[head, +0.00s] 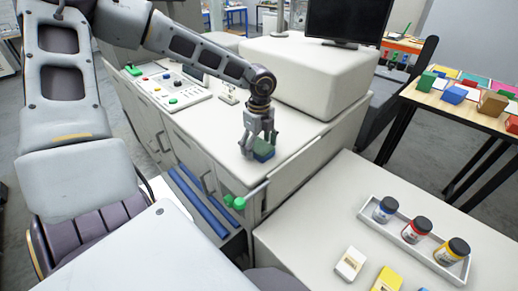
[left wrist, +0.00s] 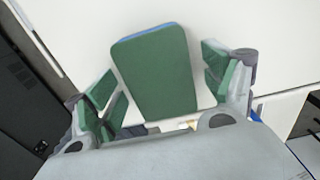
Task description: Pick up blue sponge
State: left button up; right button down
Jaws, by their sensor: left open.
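The sponge (head: 264,154) lies on the white counter top in the head view, with a green upper face and blue below. In the left wrist view the sponge (left wrist: 156,72) shows its green face, with a thin blue edge at the far end. My left gripper (head: 259,146) is above it, pointing down. In the left wrist view the green-padded fingers of the left gripper (left wrist: 160,85) are spread on either side of the sponge, with white counter visible between each finger and the sponge. My right gripper is not in view.
A control panel (head: 172,91) with coloured buttons sits on the counter's left. A large white block (head: 308,75) with a monitor (head: 347,20) stands behind the sponge. A tray (head: 367,214) of jars is on the nearer table at right. Counter around the sponge is clear.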

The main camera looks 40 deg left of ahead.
aim_at(259, 145)
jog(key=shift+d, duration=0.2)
pick_arm(q)
jog(key=c, duration=0.8)
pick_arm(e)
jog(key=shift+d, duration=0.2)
pick_arm(q)
jog(key=shift+o, duration=0.2)
jog(key=shift+r, duration=0.15)
jog(key=shift+r+b, duration=0.3)
jog(key=shift+r, duration=0.9)
notch_tip(259, 145, up, 6)
jog(key=shift+r+b, duration=0.1)
jog(key=shift+b, duration=0.35)
jog(key=shift+r, duration=0.55)
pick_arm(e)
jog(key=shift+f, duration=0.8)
pick_arm(q)
jog(key=shift+c, duration=0.2)
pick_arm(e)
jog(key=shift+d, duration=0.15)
